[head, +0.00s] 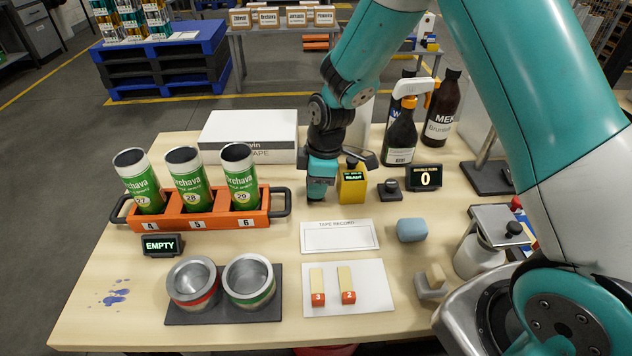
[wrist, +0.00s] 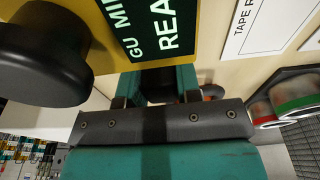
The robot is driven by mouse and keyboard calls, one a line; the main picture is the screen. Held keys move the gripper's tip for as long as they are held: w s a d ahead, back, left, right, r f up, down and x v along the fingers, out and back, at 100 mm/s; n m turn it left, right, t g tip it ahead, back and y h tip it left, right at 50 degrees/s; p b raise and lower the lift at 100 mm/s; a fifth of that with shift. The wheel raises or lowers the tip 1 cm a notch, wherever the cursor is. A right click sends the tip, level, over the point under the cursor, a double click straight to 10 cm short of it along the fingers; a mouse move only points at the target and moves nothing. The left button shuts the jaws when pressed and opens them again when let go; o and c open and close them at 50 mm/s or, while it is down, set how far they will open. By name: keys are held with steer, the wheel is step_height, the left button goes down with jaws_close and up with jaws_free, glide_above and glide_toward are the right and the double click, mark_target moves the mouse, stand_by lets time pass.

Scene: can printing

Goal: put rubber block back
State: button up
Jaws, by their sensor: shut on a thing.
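My gripper (head: 318,192) points down at the left side of a yellow pot (head: 352,187) with a black knob and a dark display. In the wrist view, its teal fingers (wrist: 158,80) are shut on a dark thing (wrist: 160,88), mostly hidden between them. I cannot tell for sure that this is the rubber block. The pot's yellow face (wrist: 110,20) and knob (wrist: 40,50) are very close to the fingers. A rounded blue block (head: 411,230) lies on the table to the right, apart from my gripper.
An orange rack (head: 240,219) with three green cans stands left. A grey tray (head: 223,316) holds two open cups. A white mat (head: 376,285) carries two tipped strips. A white box (head: 248,130) and bottles (head: 400,138) stand behind.

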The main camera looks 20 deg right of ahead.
steer(key=o, duration=0.9)
steer(key=shift+f, duration=0.1)
step_height(320, 180, up, 12)
steer(key=d+b, duration=0.2)
steer(key=s+a+r+m, duration=0.2)
steer(key=s, duration=0.6)
steer(key=s+a+r+m+y, duration=0.1)
steer(key=s+a+r+m, duration=0.1)
steer(key=s, duration=0.6)
steer(key=s+a+r+m+y, duration=0.1)
steer(key=s+a+r+m, duration=0.1)
steer(key=s, duration=0.6)
steer(key=shift+s+a+r+m+g, duration=0.2)
steer(key=shift+r+m, duration=0.15)
steer(key=shift+r, duration=0.25)
steer(key=shift+s+a+r+m+g, duration=0.1)
steer(key=shift+s+a+r+m, duration=0.1)
steer(key=shift+r+m, duration=0.3)
steer(key=shift+r, duration=0.1)
